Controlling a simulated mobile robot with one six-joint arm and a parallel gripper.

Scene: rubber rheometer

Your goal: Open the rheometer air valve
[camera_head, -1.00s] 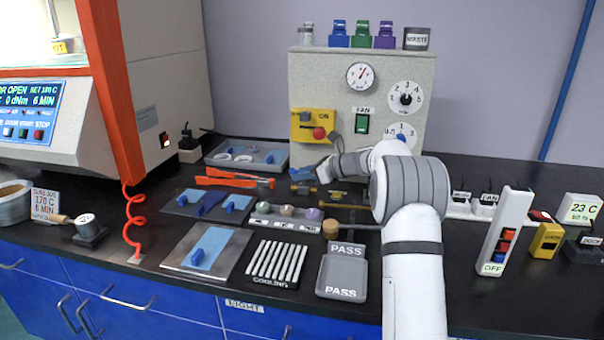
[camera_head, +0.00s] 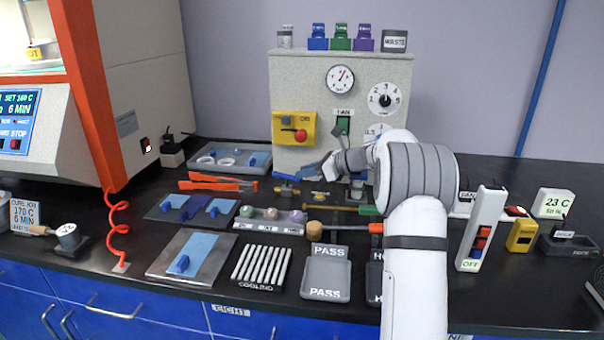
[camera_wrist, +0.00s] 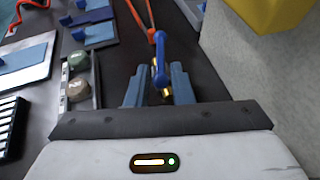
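The air valve has a blue lever and brass ends. In the wrist view the blue lever (camera_wrist: 160,62) points away from me, between the lines of my two fingers. In the head view a small brass fitting with a blue lever (camera_head: 286,178) sits on the bench in front of the grey cabinet, left of my fingertips. My gripper (camera_wrist: 159,70) is open, with a gap on both sides of the lever. In the head view my gripper (camera_head: 312,168) hangs low before the cabinet. I cannot tell whether a finger touches the lever.
The grey cabinet (camera_head: 300,90) with a yellow box (camera_head: 280,126) and red knob stands close behind. A PASS tray (camera_head: 326,270) is in front.

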